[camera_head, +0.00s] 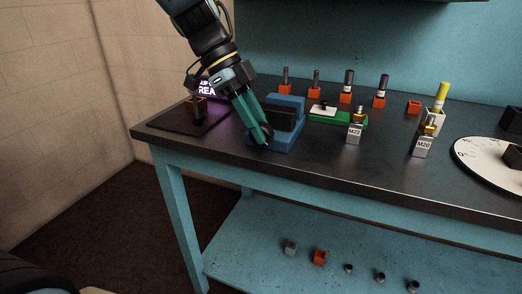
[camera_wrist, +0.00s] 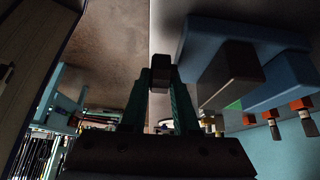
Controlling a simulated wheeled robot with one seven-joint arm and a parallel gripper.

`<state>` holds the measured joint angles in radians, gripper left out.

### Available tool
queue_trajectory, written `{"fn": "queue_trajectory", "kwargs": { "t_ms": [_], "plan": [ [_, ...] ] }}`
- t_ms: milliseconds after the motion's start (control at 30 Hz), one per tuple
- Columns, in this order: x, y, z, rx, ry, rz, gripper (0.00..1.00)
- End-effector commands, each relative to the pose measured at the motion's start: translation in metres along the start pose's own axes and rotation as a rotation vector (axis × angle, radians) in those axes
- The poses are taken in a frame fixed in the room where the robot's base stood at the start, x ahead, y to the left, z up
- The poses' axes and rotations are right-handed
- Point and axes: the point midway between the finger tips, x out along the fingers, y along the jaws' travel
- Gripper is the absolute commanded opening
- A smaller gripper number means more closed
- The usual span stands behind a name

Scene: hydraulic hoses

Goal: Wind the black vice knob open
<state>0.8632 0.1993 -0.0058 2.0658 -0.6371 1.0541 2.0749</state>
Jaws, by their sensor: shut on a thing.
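The blue vice (camera_head: 290,132) stands on the left part of the dark bench top, with a black block (camera_head: 281,117) at its jaws. It also shows at the upper right of the wrist view (camera_wrist: 215,32). My gripper (camera_head: 261,136) reaches down from the upper left to the vice's front left side. In the wrist view, my gripper's two teal fingers (camera_wrist: 160,82) are closed on the small black vice knob (camera_wrist: 160,72). The fingers hide most of the knob in the head view. How far the vice jaws are apart is hard to tell.
Right of the vice is a green tray (camera_head: 343,121), then metal blocks marked M22 (camera_head: 354,134) and M20 (camera_head: 422,148). Orange holders with fittings (camera_head: 346,97) line the back. A dark mat with a brown block (camera_head: 196,112) lies left. A white dial (camera_head: 484,163) lies far right.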

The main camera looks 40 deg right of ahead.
Motion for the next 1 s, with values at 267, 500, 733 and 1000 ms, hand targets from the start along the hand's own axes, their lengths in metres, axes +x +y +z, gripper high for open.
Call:
{"fn": "queue_trajectory", "kwargs": {
  "t_ms": [267,500,733,1000],
  "plan": [
    [0.0058,-0.0012,0.0104,-0.002,0.246,-0.005,0.0],
    [0.0037,-0.0008,0.0111,0.0,0.409,-0.003,0.0],
    [0.0017,-0.0006,0.0106,-0.001,0.503,-0.001,0.0],
    [-0.0001,-0.0004,0.0094,0.0,0.54,-0.001,0.0]
  ]
}}
